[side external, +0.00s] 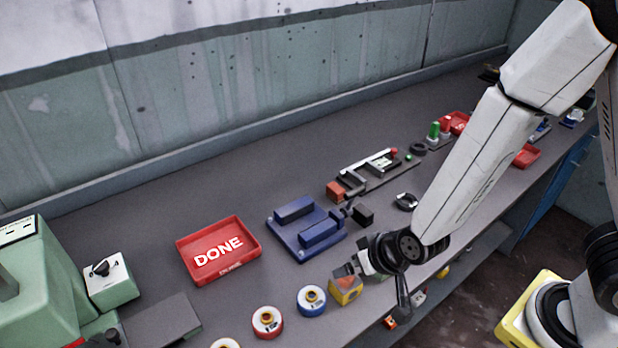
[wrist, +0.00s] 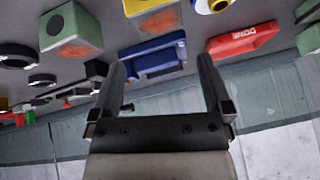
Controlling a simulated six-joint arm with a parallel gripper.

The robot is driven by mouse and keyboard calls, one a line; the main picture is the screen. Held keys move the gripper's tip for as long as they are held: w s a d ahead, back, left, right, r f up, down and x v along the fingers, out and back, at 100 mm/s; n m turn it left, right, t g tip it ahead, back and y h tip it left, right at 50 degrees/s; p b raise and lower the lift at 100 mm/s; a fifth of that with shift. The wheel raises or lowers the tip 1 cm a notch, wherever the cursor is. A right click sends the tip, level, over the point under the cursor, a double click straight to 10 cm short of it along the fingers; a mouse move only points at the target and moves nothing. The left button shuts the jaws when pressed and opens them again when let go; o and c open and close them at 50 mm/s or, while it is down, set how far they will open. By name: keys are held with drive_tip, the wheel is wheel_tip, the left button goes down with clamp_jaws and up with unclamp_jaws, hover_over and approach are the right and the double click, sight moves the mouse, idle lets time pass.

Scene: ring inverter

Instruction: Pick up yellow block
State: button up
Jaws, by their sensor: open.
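The yellow block (side external: 345,290), with an orange patch on one face, sits near the front edge of the bench in the side external view. In the wrist view the yellow block (wrist: 140,8) is at the top edge, partly cut off. My gripper (side external: 352,266) is just behind and above it in the side external view, overlapping its upper edge. In the wrist view my gripper (wrist: 160,62) has its two fingers spread with nothing held between them. The yellow block lies outside that gap. Whether a finger touches it I cannot tell.
A blue vise-like fixture (side external: 307,228) and a red DONE tray (side external: 240,262) stand behind. Ringed round parts, blue (side external: 311,300) and red (side external: 267,322), line the front left. A green block (wrist: 70,30) shows in the wrist view. Bare bench lies at the back.

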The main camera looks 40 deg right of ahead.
sight(347, 281)
drive_tip(key=shift+s+a+f+m+t+h, duration=0.15)
drive_tip(key=shift+s+a+f+t+h, duration=0.15)
drive_tip(key=shift+s+a+f+t, duration=0.2)
drive_tip(key=shift+s+a+f+m+t+h, duration=0.15)
drive_tip(key=shift+s+a+f+t+h, duration=0.2)
drive_tip(key=shift+a+f, duration=0.25)
drive_tip(key=shift+s+a+f+t, duration=0.1)
drive_tip(key=shift+s+f+t, duration=0.1)
drive_tip(key=shift+s+t, duration=0.15)
drive_tip(key=shift+s+f+t+h, duration=0.15)
drive_tip(key=shift+s+t+h, duration=0.45)
drive_tip(key=shift+t+h, duration=0.1)
drive_tip(key=shift+s+r+t+h, duration=0.25)
drive_tip(key=shift+s+t+h, duration=0.1)
drive_tip(key=shift+s+t, duration=0.45)
drive_tip(key=shift+w+d, duration=0.2)
drive_tip(key=shift+w, duration=0.1)
drive_tip(key=shift+x, duration=1.2)
drive_tip(key=shift+f, duration=0.1)
drive_tip(key=shift+x, duration=2.55)
drive_tip(key=shift+a+f, duration=0.1)
